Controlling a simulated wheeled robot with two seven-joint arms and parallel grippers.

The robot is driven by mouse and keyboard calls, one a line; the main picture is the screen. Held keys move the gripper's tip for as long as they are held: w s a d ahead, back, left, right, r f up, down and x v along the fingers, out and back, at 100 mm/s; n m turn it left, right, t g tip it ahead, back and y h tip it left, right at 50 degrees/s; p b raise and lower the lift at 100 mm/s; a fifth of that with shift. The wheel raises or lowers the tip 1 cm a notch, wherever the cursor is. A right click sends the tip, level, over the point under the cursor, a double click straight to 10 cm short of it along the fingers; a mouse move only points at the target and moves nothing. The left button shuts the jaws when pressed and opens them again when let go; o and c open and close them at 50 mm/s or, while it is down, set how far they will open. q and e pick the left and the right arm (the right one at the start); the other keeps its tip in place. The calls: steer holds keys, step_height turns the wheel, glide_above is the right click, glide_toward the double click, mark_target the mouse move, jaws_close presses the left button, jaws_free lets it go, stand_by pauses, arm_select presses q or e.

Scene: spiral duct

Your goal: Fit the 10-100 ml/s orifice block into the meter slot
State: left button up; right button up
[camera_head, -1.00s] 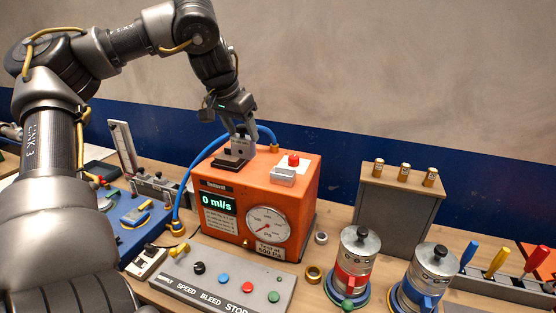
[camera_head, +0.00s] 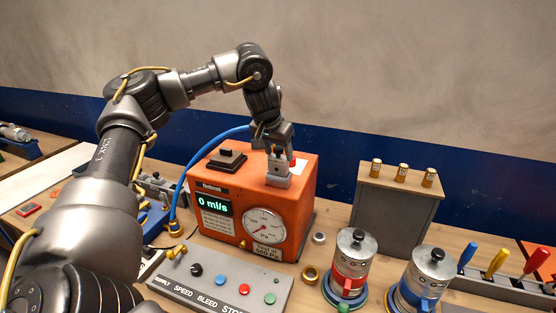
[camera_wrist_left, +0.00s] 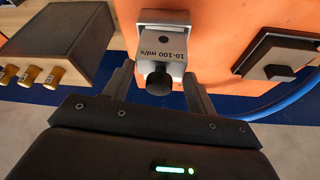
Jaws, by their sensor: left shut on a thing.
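The orange meter (camera_head: 285,212) stands mid-table and its display reads 0 ml/s. The grey orifice block (camera_head: 277,166), labelled 10-100 ml/s in the left wrist view (camera_wrist_left: 162,42), has a black knob. My left gripper (camera_head: 277,154) is shut on this block, its fingers on either side. The block is at the light grey slot fitting (camera_head: 277,181) on the right part of the meter's top. Its lower end meets the fitting in the left wrist view (camera_wrist_left: 168,17); I cannot tell how deep it sits. My right gripper is not in view.
A blue hose (camera_head: 187,178) arches at the left. The control panel (camera_head: 221,286) lies in front; canisters (camera_head: 352,268) stand at the right.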

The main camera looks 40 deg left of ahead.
mark_target(278, 160)
arm_select(q)
steer(key=shift+s+f, duration=0.1)
steer(key=shift+f, duration=0.3)
steer(key=shift+f+p, duration=0.4)
steer(key=shift+f, duration=0.5)
steer(key=shift+w+f, duration=0.2)
steer(key=shift+f, duration=0.15)
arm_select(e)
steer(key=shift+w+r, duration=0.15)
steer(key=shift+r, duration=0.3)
arm_select(q)
steer(key=shift+s+r, duration=0.1)
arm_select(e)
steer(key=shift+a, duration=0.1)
arm_select(q)
steer(key=shift+d, duration=0.1)
steer(key=shift+f, duration=0.25)
steer(key=o, duration=1.1)
steer(key=shift+o, duration=0.2)
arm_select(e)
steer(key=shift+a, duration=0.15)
